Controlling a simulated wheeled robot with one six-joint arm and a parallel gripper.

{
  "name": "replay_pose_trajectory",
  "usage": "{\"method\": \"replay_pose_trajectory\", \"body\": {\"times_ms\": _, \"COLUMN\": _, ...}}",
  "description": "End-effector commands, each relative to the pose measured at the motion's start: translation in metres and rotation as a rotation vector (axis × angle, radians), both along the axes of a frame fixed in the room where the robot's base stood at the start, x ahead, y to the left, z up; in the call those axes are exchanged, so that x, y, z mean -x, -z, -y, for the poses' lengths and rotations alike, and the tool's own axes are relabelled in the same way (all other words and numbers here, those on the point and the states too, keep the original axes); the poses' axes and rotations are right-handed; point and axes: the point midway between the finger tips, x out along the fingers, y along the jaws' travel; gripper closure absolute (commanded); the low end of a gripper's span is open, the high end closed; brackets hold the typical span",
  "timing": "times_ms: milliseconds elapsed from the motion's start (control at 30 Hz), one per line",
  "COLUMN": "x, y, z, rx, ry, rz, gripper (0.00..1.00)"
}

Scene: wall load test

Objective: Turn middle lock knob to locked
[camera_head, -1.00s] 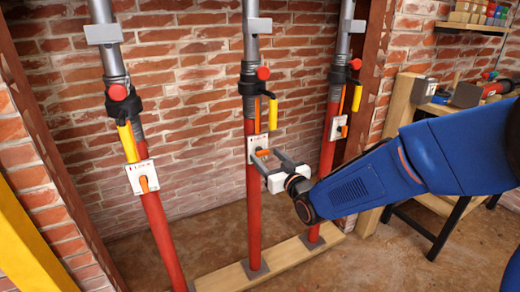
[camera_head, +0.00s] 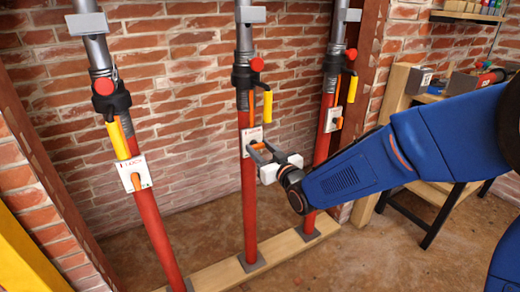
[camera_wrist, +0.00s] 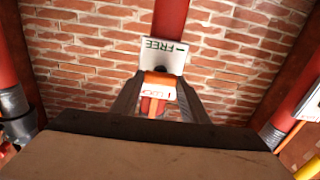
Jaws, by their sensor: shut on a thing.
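The middle red post (camera_head: 249,200) carries a white lock plate (camera_head: 247,137), and the plate's top (camera_wrist: 165,56) reads FREE upside down in the wrist view. The orange middle lock knob (camera_wrist: 158,78) sits in front of this plate. My gripper (camera_head: 256,148) reaches in from the right at the plate's height. In the wrist view my gripper (camera_wrist: 157,84) has its two dark fingers on either side of the knob and is shut on it. The fingers hide part of the plate, including part of its other label.
A wooden sill (camera_head: 215,268) runs under the posts. A brick wall (camera_head: 190,130) lies behind. A workbench (camera_head: 400,95) stands at right.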

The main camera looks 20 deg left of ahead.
Motion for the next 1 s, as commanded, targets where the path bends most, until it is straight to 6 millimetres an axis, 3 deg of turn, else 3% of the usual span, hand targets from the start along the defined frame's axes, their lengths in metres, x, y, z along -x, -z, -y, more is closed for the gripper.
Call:
{"method": "replay_pose_trajectory", "body": {"times_ms": 267, "x": 0.0009, "y": 0.0004, "z": -0.0005, "rx": 0.103, "ry": 0.000, "rz": 0.119, "gripper": 0.82}}
{"method": "replay_pose_trajectory", "body": {"times_ms": 1000, "x": 0.0029, "y": 0.0025, "z": -0.0020, "rx": 0.555, "ry": -0.001, "rz": 0.649, "gripper": 0.82}}
